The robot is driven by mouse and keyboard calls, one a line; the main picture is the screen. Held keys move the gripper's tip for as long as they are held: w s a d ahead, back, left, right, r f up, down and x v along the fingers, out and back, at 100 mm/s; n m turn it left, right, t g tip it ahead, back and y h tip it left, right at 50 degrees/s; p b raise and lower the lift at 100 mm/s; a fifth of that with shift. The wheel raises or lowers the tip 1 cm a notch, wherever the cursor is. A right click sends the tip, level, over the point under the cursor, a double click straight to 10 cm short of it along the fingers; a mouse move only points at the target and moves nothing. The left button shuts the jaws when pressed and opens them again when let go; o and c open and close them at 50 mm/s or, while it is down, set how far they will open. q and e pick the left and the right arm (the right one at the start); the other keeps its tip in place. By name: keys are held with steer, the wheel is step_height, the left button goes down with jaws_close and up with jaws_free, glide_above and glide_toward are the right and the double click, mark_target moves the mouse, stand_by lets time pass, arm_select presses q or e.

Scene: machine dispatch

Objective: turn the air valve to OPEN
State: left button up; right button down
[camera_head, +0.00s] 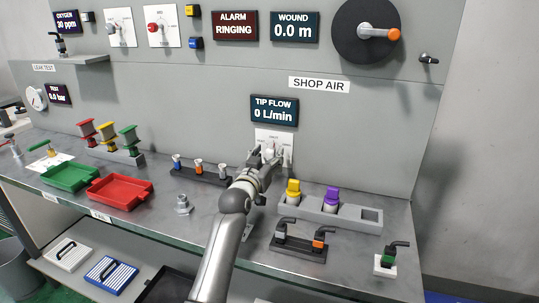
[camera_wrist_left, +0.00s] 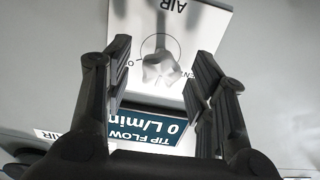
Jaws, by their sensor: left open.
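The air valve is on a white plate (camera_head: 273,134) on the grey panel, below the TIP FLOW display (camera_head: 274,110), which reads 0 L/min. In the left wrist view the plate appears upside down with the word AIR, and the grey valve handle (camera_wrist_left: 162,68) sits within a thin printed circle. The lettering around the circle is partly hidden. My left gripper (camera_head: 270,153) is in front of the plate and covers much of it. In the left wrist view its open fingers (camera_wrist_left: 162,62) stand on both sides of the handle, with visible gaps. My right gripper is not in view.
Below on the bench are a rack with small bottles (camera_head: 200,170), a grey holder with yellow and purple parts (camera_head: 350,212), a black stand (camera_head: 298,243), and green (camera_head: 70,178) and red trays (camera_head: 120,190). A large black dial with an orange-tipped lever (camera_head: 366,32) is at upper right.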

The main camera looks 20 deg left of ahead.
arm_select(q)
steer(key=shift+w, duration=0.85)
steer(key=shift+c, duration=0.2)
steer(key=c, duration=1)
steer(key=m+p, duration=0.2)
steer(key=m, duration=0.3)
steer(key=shift+r+p, duration=0.1)
steer(key=shift+p, duration=0.3)
steer(key=shift+m+p, duration=0.45)
steer(key=shift+m, duration=0.75)
steer(key=shift+m+p, duration=0.4)
steer(key=shift+m, duration=1.1)
